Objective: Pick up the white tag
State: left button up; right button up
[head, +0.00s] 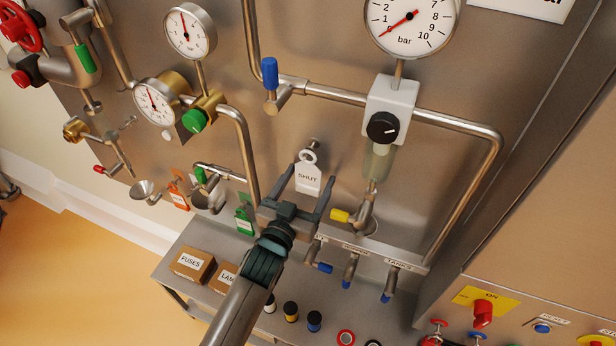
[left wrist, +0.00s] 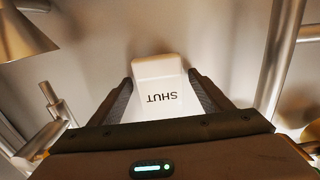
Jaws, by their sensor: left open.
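The white tag (head: 308,178) is marked SHUT and hangs from a hook on the steel panel in the head view. My left gripper (head: 313,182) is open, with one finger on each side of the tag. In the left wrist view the tag (left wrist: 160,90) shows between the two fingers (left wrist: 160,92), its lettering upside down. A narrow gap seems to show beside the tag; whether a finger touches it I cannot tell. My right gripper is not in view.
A yellow-handled valve (head: 341,215) is close right of my gripper. A green tag (head: 244,220) and an orange tag (head: 179,194) hang to the left. A steel shelf below holds boxes (head: 192,265) and several small parts.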

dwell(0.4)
pick_arm(q)
jog(key=c, duration=1.1)
jog(key=shift+r+b, duration=0.45)
jog(key=shift+r, duration=0.05)
jog(key=shift+s+a+r, duration=0.1)
jog(key=shift+s+a, duration=0.05)
jog(key=shift+s, duration=0.15)
jog(key=b+v, duration=0.6)
jog(key=v, duration=1.1)
jog(key=shift+s+a+r, duration=0.1)
jog(key=shift+s, duration=0.1)
jog(key=shift+r+p, duration=0.65)
jog(key=shift+p, duration=0.2)
